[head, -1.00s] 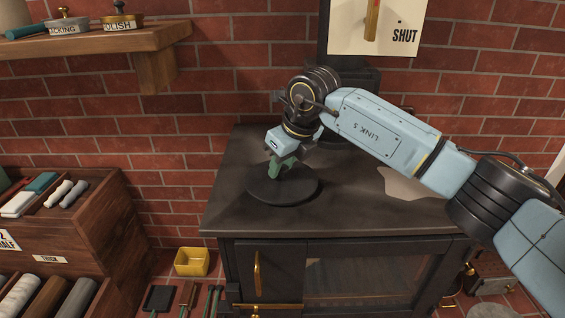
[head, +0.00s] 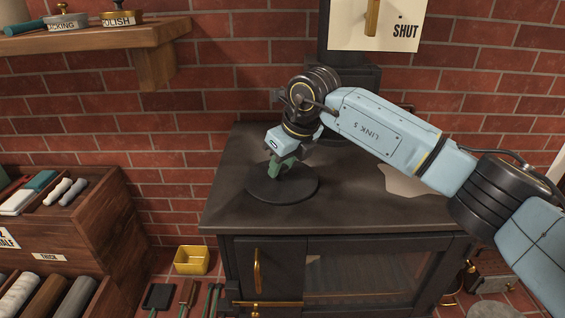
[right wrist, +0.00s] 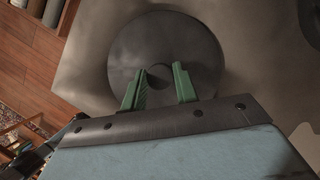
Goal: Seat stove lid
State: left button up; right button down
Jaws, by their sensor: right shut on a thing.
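The stove lid (head: 303,189) is a dark round disc over the left front of the black stove top (head: 345,203). My right gripper (head: 276,174) comes down on it from above. Its green fingers are shut on the knob at the lid's middle. In the right wrist view, the lid (right wrist: 160,38) lies beyond the fingertips, with the knob between the fingers (right wrist: 159,78). I cannot tell whether the lid sits flush or slightly raised, and any opening beneath it is hidden. My left gripper is not in view.
A pale, irregular patch (head: 398,181) lies on the stove top at the right, partly behind my arm. A stovepipe rises at the back under the SHUT sign (head: 374,28). A wooden rack (head: 80,225) and yellow bin (head: 191,261) stand left of the stove.

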jog(key=shift+r, duration=0.15)
jog(key=c, duration=1.1)
grip_release()
jog(key=shift+o, duration=0.5)
jog(key=shift+f, duration=0.25)
jog(key=shift+r+p, duration=2.05)
jog(key=shift+r, duration=1.6)
jog(key=shift+f, duration=0.1)
